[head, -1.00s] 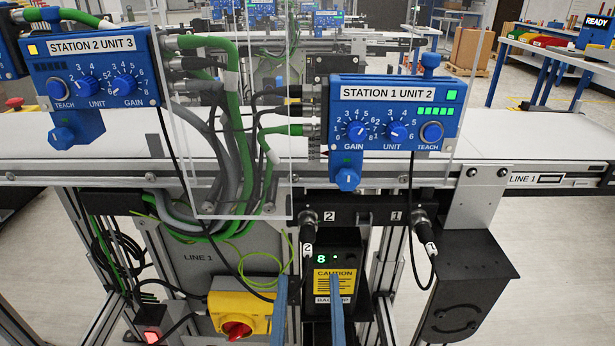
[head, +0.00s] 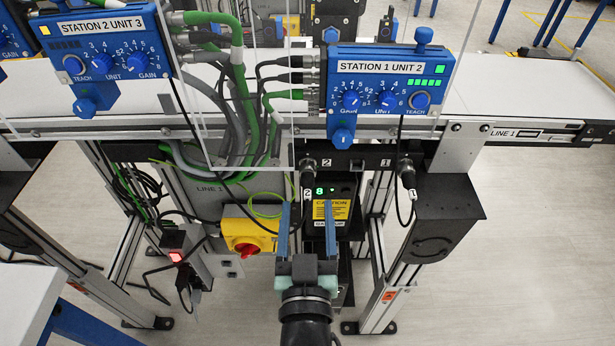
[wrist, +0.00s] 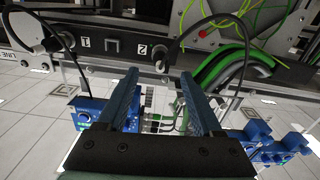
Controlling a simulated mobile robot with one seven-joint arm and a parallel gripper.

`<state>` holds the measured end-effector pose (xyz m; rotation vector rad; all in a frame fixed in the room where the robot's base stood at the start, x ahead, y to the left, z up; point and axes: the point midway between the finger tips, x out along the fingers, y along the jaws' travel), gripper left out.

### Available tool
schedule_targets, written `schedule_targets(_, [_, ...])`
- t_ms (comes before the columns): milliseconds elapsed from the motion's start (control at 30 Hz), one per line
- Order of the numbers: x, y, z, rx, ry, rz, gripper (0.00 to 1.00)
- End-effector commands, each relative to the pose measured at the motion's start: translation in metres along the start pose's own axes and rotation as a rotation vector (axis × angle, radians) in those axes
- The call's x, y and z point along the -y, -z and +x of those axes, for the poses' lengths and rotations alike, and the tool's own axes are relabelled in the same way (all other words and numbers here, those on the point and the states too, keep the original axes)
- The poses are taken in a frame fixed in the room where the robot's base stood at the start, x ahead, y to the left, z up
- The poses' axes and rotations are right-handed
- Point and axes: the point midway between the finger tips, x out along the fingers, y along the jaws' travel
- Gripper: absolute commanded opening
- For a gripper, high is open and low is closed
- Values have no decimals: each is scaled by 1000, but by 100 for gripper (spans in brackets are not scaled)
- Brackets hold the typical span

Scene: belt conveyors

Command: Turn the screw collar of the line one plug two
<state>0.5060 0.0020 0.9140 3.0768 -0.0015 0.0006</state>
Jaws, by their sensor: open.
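The line one plug two (head: 307,172) is a dark connector in the socket marked 2 on the black bar under the conveyor. Its cable hangs down with a white "2" tag. In the wrist view, plug two (wrist: 161,65) shows upside down, just beyond the fingertips near the "2" label. My gripper (head: 306,205) is open, pointing up from below, with one blue finger on each side of the plug's line. In the wrist view, my gripper (wrist: 158,75) is empty. I cannot tell whether the collar is between the fingertips; the fingers appear clear of it.
Plug one (head: 406,172) sits in socket 1 to the right, its cable looping down. A black caution-labelled box (head: 345,195) with a green "8" stands behind the fingers. A yellow box with a red switch (head: 247,238) is to the left. Blue station units (head: 385,85) hang above.

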Motion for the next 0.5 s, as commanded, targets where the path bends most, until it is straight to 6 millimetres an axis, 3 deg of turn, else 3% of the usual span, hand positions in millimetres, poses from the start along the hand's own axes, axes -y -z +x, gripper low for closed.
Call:
schedule_targets(200, [0, 1, 39, -3, 0, 0, 67])
schedule_targets(500, [0, 0, 70, 0, 0, 0, 67])
